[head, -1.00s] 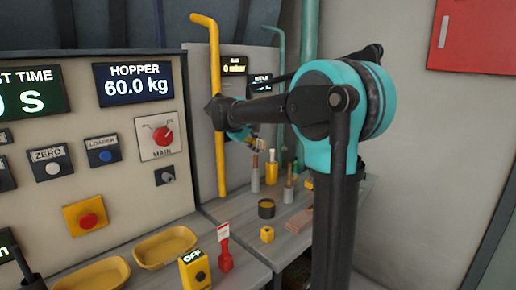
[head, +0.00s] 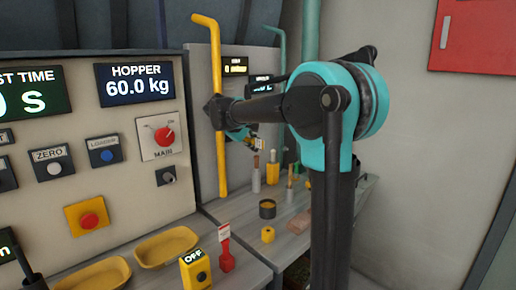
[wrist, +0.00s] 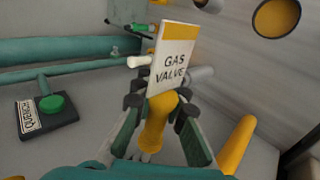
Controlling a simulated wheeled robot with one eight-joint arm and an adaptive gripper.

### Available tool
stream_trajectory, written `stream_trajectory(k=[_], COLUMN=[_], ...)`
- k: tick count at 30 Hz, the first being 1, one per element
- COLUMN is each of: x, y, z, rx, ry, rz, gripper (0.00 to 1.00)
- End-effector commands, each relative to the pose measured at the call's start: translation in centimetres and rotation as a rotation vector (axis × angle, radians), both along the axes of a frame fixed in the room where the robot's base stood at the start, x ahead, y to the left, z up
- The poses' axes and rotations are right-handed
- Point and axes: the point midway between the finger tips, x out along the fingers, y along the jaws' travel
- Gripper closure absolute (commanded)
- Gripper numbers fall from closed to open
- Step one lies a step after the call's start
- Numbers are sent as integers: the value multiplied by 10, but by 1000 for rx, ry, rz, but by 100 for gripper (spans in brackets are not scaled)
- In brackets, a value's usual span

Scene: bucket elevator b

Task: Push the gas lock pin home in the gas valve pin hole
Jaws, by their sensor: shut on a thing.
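In the wrist view my gripper (wrist: 157,104) is shut on a yellow rod-shaped piece (wrist: 154,130), which looks like the gas lock pin. A white plate with a yellow top edge, marked GAS VALVE (wrist: 174,62), stands just beyond the fingertips and covers what is behind it. The pin hole is not visible, so I cannot tell how deep the pin sits. A short white peg (wrist: 140,62) sticks out left of the plate. In the head view my gripper (head: 252,142) is small, right of the yellow pipe (head: 217,120), with its fingers hard to make out.
In the wrist view a green button with a QUENCH label (wrist: 52,104) is at left, and another yellow pipe (wrist: 237,145) is at right. In the head view several small items stand on the bench below my gripper, including a dark cup (head: 267,208). A yellow OFF box (head: 195,270) is nearer.

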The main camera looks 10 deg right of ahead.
Motion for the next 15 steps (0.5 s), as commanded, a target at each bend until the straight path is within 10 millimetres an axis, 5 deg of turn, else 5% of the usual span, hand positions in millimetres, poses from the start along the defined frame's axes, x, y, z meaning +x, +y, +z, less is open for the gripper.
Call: stream_trajectory(k=[15], x=[10], y=[7], z=[0], rx=[0], ry=[0], rz=[0], gripper=[100])
